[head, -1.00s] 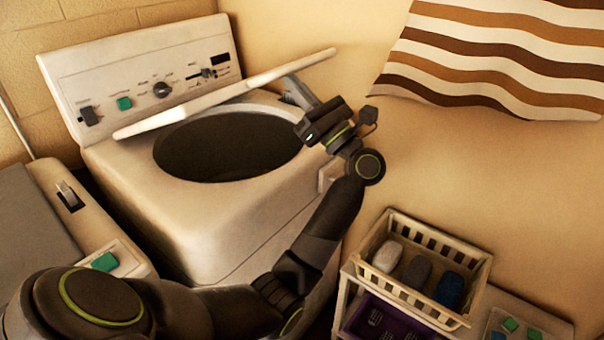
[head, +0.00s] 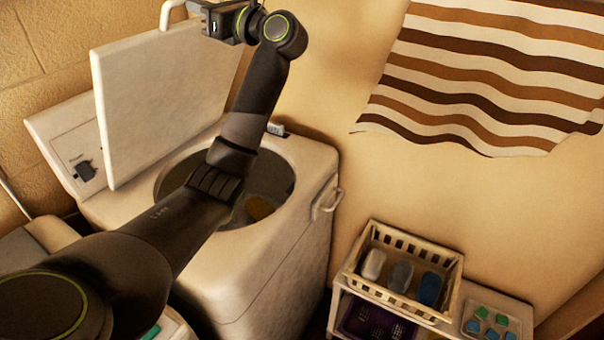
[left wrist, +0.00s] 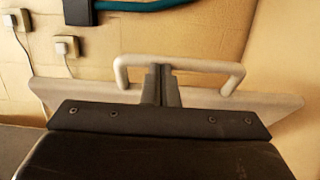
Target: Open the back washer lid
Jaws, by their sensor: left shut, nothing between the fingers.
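The back washer (head: 262,262) is a white top-loader with its lid (head: 150,105) raised steeply, close to upright, in the head view. Its round drum opening (head: 275,180) is uncovered, partly hidden by my left arm. A pale bar handle (head: 166,12) shows at the lid's top edge. In the left wrist view, the handle (left wrist: 205,66) spans in front of me above the lid's edge (left wrist: 278,102). My left gripper (left wrist: 163,72) has its fingers together at the handle's bar, holding nothing. Whether the fingers touch it is unclear. My right gripper is out of view.
A cream basket (head: 437,310) with several bottle-like or brush-like items stands on a low white shelf at right. A tray (head: 470,322) of coloured blocks lies beside it. A striped cloth (head: 480,75) hangs on the wall. Wall sockets (left wrist: 66,46) show in the left wrist view.

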